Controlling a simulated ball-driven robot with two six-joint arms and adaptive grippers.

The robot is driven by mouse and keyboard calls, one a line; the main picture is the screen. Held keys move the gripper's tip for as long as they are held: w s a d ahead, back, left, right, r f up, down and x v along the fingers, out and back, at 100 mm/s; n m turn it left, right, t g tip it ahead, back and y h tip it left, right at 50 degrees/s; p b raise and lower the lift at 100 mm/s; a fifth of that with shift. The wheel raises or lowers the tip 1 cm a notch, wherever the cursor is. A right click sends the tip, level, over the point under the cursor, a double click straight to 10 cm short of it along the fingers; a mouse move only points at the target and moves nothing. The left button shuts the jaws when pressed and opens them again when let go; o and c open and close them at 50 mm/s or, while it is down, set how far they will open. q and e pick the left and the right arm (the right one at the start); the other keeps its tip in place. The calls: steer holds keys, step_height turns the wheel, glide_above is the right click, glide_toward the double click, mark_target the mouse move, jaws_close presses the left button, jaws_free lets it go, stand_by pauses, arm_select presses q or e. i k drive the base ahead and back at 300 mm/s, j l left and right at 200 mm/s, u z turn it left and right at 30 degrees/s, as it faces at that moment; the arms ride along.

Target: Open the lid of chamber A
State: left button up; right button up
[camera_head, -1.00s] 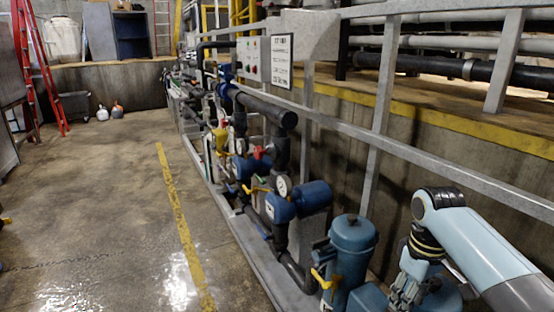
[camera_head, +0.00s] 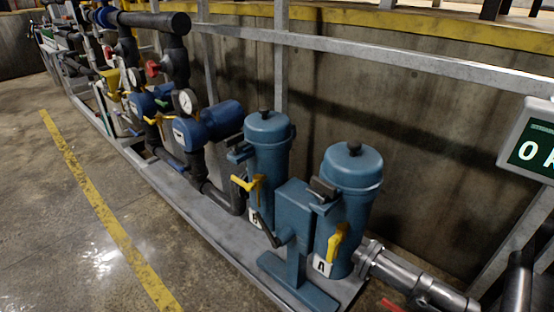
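Two blue-teal cylindrical chambers stand side by side on the skid. The right one (camera_head: 348,215) carries a white tag (camera_head: 322,266) that looks like "A". Its domed lid (camera_head: 352,165) has a black knob (camera_head: 354,148) on top and sits closed. A black clamp-like part (camera_head: 323,189) is at the lid's left edge. A yellow handle (camera_head: 337,243) is low on its front. The left chamber (camera_head: 268,160) has a tag that looks like "B", a closed lid and a yellow handle (camera_head: 252,187). Neither of my grippers is in view.
A blue box-shaped fitting (camera_head: 293,215) with a dark lever (camera_head: 267,231) stands between the chambers. A metal pipe (camera_head: 415,280) runs right from the right chamber. A railing (camera_head: 400,60) passes behind. A green display (camera_head: 538,148) is at right. Floor (camera_head: 50,220) at left is clear.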

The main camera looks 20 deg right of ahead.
mark_target(355, 167)
steer(key=z, duration=1.25)
